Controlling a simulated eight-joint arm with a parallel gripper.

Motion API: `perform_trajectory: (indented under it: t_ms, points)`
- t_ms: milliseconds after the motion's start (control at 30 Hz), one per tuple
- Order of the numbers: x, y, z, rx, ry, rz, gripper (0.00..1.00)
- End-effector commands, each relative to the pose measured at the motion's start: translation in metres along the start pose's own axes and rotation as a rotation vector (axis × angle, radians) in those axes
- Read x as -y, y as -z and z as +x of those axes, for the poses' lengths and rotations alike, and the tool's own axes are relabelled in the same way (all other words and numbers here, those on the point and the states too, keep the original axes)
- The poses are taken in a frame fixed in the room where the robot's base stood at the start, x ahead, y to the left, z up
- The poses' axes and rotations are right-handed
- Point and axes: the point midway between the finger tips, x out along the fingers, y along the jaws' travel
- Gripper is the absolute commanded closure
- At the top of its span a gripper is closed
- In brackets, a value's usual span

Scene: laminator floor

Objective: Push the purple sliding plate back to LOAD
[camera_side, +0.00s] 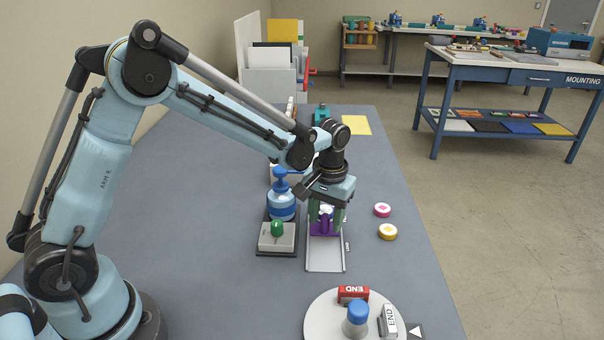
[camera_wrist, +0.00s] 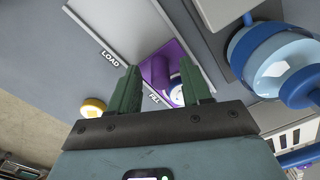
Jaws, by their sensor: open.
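The purple sliding plate (camera_side: 318,230) sits on a pale straight track (camera_side: 325,260), toward the track's far end in the side view. In the wrist view the plate (camera_wrist: 158,70) is beside the FILL label (camera_wrist: 154,98). The LOAD label (camera_wrist: 109,58) is farther along the track, beside its bare stretch. A small white round item (camera_wrist: 178,94) shows at the plate, partly hidden by a finger. My gripper (camera_side: 327,214) is open, its green fingers down around the plate's upright part. I cannot tell whether they touch it.
A blue pump bottle (camera_side: 281,205) and a grey box with a green knob (camera_side: 277,235) stand left of the track. Pink (camera_side: 382,210) and yellow (camera_side: 388,231) round tins stand right of it. A white turntable (camera_side: 325,318) with END blocks is in front. The track's near part is bare.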

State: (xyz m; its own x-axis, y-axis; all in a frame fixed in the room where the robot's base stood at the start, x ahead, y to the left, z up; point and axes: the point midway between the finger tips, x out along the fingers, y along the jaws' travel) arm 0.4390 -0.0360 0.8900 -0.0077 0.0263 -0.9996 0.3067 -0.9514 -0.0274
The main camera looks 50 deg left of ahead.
Motion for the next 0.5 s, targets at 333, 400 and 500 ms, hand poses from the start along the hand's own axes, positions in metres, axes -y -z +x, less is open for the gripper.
perform_trajectory:
  t_ms: [333, 400, 500]
  points:
    - [0.0001, 0.0, 0.0028, 0.0, 0.0, 0.0, 0.55]
    - [0.0001, 0.0, 0.0027, 0.0, 0.0, 0.0, 0.66]
    - [0.0001, -0.0001, 0.0026, 0.0, 0.0, 0.0, 0.81]
